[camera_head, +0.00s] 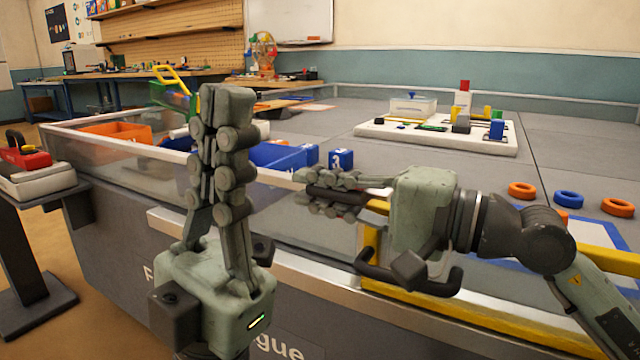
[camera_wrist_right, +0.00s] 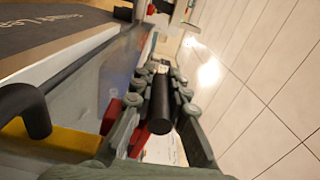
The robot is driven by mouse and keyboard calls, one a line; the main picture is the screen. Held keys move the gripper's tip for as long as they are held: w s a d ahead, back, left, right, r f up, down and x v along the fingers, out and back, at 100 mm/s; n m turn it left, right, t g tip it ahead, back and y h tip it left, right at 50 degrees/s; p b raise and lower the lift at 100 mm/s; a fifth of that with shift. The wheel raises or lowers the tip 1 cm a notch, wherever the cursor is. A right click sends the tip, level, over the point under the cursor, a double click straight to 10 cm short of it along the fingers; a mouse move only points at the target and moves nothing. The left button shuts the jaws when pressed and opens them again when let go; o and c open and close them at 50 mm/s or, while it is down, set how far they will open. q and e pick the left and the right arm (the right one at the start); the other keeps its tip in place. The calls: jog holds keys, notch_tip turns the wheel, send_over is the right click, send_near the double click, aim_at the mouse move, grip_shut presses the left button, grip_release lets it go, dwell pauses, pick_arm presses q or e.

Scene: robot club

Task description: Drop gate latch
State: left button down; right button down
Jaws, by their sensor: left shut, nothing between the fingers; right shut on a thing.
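My right gripper (camera_head: 306,188) reaches left over the top of the arena wall, its fingers closed around a dark, bar-like part. In the right wrist view this is a black cylinder (camera_wrist_right: 160,102) between the fingers, with red parts (camera_wrist_right: 138,138) beside it; it looks like the latch. A yellow gate frame (camera_head: 371,243) stands just below the right gripper in the head view. A black curved handle (camera_wrist_right: 27,108) shows near a yellow bar (camera_wrist_right: 62,140) in the right wrist view. My left gripper (camera_head: 212,125) points upward, shut and empty, in front of the wall.
A blue numbered cube (camera_head: 341,159) stands behind the right fingers. Orange and blue rings (camera_head: 568,199) lie right. A white board with blocks (camera_head: 380,132) lies farther back. A side stand (camera_head: 50,205) is left.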

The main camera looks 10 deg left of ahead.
jog(key=shift+w, duration=0.1)
dwell(0.3)
jog(key=c, duration=1.5)
grip_release()
jog(key=shift+d, duration=0.3)
jog(key=v, duration=1.1)
jog(key=shift+d, duration=0.2)
jog(key=shift+s, duration=0.3)
